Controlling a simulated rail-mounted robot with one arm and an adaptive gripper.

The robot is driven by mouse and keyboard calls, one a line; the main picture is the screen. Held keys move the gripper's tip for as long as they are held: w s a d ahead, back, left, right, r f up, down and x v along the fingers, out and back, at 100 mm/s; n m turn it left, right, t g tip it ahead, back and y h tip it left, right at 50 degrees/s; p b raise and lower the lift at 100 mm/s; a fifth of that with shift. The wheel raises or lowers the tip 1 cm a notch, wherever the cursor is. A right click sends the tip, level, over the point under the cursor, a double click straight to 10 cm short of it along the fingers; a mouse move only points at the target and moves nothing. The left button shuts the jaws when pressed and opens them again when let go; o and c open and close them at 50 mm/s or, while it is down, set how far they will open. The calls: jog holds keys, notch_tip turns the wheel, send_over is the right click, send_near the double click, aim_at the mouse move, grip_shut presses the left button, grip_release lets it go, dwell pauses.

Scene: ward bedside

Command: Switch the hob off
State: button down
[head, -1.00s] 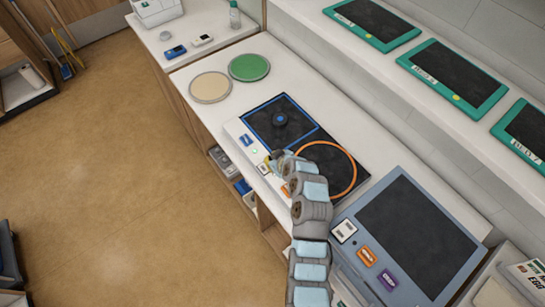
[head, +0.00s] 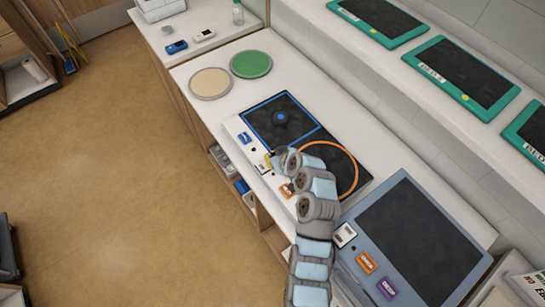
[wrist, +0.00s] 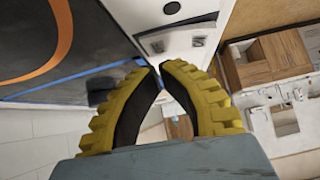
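The hob (head: 325,139) is a white slab with a dark top, a blue square zone and an orange ring zone. My gripper (head: 268,160) is over this strip, partly hidden by my arm. In the wrist view, its yellow ribbed fingers (wrist: 160,68) have their tips together with nothing between them.
A grey-blue unit with a dark panel (head: 415,240) stands right of the hob. A cream disc (head: 210,83) and a green disc (head: 251,64) lie left of it. Teal-framed tablets (head: 465,72) lie on the raised ledge behind. The floor in front is clear.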

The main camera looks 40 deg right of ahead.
jog(key=shift+r, duration=0.2)
jog(key=r, duration=0.4)
jog(key=shift+d+r+p, duration=0.1)
jog(key=shift+d+p, duration=0.1)
jog(key=shift+p, duration=0.15)
jog(key=b+v, duration=0.2)
jog(key=v, duration=0.7)
jog(key=shift+s+d+r, duration=0.2)
jog(key=shift+s+d, duration=0.15)
jog(key=shift+d, duration=0.05)
